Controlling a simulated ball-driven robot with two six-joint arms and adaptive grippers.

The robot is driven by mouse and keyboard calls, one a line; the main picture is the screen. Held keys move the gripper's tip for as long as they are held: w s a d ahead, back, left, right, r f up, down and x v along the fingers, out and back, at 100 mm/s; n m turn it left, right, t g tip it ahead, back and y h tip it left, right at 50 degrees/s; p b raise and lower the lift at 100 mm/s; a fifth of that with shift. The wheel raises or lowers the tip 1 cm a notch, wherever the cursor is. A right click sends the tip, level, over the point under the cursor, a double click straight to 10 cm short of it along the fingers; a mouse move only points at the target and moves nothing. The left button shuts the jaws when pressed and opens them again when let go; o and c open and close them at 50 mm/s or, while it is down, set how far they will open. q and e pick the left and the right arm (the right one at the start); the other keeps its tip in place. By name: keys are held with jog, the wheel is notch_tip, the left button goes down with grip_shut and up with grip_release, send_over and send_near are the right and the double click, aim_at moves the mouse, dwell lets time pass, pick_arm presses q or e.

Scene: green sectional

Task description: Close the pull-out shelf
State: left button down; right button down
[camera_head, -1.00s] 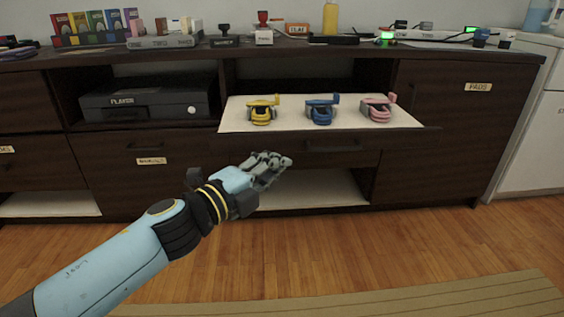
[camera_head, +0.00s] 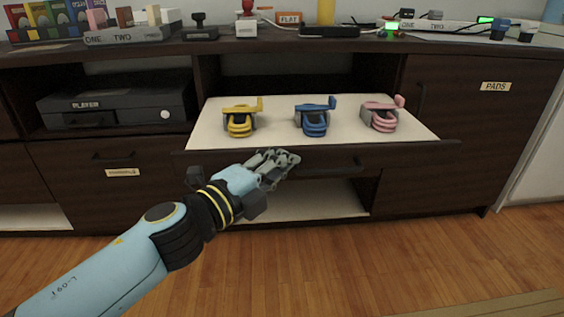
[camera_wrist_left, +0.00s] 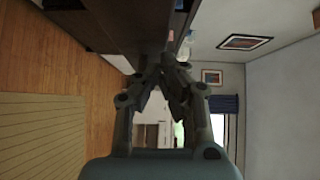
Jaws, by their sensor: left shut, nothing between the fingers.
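The pull-out shelf (camera_head: 280,141) is a white board with a dark front edge, and it sticks out of the dark cabinet in the head view. My right gripper is not in view.
A black player (camera_head: 118,106) sits in the left bay. The cabinet top (camera_head: 270,48) holds many small things. The wooden floor (camera_head: 400,265) in front is clear.

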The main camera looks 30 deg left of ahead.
aim_at(272, 106)
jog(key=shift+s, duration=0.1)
